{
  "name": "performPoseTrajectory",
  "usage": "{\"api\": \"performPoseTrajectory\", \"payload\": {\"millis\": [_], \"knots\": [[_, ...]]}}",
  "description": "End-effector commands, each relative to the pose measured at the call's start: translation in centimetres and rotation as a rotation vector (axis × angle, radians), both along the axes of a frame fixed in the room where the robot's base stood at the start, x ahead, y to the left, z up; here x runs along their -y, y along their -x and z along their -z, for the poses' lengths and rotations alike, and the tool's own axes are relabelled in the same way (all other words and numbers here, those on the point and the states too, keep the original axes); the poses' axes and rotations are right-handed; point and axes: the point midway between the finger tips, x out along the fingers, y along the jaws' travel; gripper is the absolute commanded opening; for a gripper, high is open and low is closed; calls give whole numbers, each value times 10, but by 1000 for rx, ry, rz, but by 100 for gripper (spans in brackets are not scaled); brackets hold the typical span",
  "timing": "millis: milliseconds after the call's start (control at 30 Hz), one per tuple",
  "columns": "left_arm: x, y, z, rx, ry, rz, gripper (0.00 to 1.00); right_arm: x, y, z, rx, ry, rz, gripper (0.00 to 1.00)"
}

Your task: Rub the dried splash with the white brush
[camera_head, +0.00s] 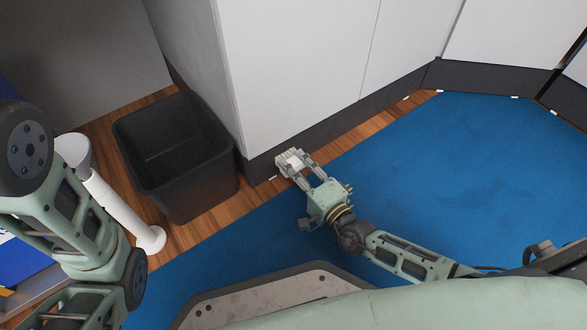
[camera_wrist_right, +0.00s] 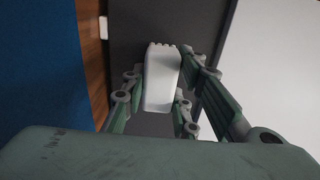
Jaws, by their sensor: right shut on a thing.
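The white brush (camera_head: 290,158) is a small pale block between the fingertips of my right gripper (camera_head: 295,166). My right gripper is shut on it, beside the dark base strip of the white cabinet. In the right wrist view the brush (camera_wrist_right: 161,82) lies between both fingers, with a row of small tufts or teeth at its far end. Whether it touches the strip or floor, I cannot tell. Faint darker patches (camera_head: 485,195) show on the blue carpet; I cannot tell whether they are the dried splash. My left arm shows at the left, but its gripper is out of view.
A white cabinet (camera_head: 295,65) with a dark base strip (camera_head: 335,124) stands ahead. A black open bin (camera_head: 190,200) stands left of my right gripper, with a white post (camera_head: 118,203) beside it. The blue carpet (camera_head: 420,140) at the right is clear.

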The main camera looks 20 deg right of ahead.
Motion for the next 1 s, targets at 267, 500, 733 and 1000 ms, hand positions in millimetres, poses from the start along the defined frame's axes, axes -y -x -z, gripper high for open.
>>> {"api": "performPoseTrajectory", "payload": {"millis": [267,500,733,1000], "knots": [[0,0,0,0,0,0,40,24,-8,0,1,4,0,6],[0,0,0,0,0,0,40,30,-11,-1,2,0,0,6],[0,0,-3,0,0,0,40,23,-11,-2,0,-2,-1,6],[0,0,-13,0,0,0,40,-2,-4,-3,1,-4,-4,6]]}}
